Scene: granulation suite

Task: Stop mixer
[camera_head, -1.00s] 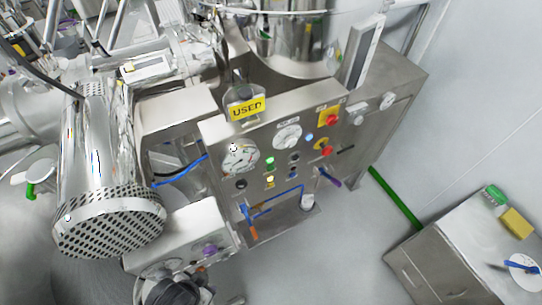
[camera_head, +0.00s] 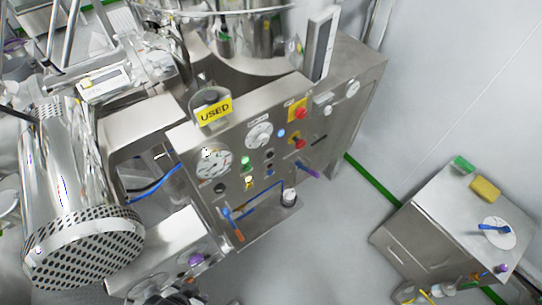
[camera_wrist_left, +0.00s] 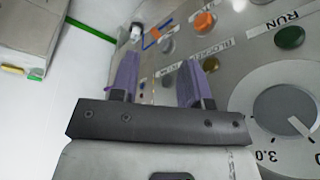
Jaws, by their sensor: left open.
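My left gripper (camera_head: 197,258) is low and left of centre in the head view, over the small control box (camera_head: 150,252). Its purple fingers are spread apart and empty in the left wrist view (camera_wrist_left: 160,62). There the small panel fills the right side. It has a large grey knob (camera_wrist_left: 287,108), a green button (camera_wrist_left: 290,37) marked RUN, a brownish-yellow lamp (camera_wrist_left: 209,63) marked BLOCKED and an orange button (camera_wrist_left: 203,22) whose label I cannot read. The fingers are close to this panel; contact cannot be told. My right gripper is not in view.
A larger steel panel (camera_head: 235,140) with gauges and red buttons stands behind, carrying a yellow USED label (camera_head: 214,110). A perforated motor housing (camera_head: 85,245) stands at left. A steel cabinet (camera_head: 425,215) stands at right. Grey floor (camera_head: 320,250) between is clear.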

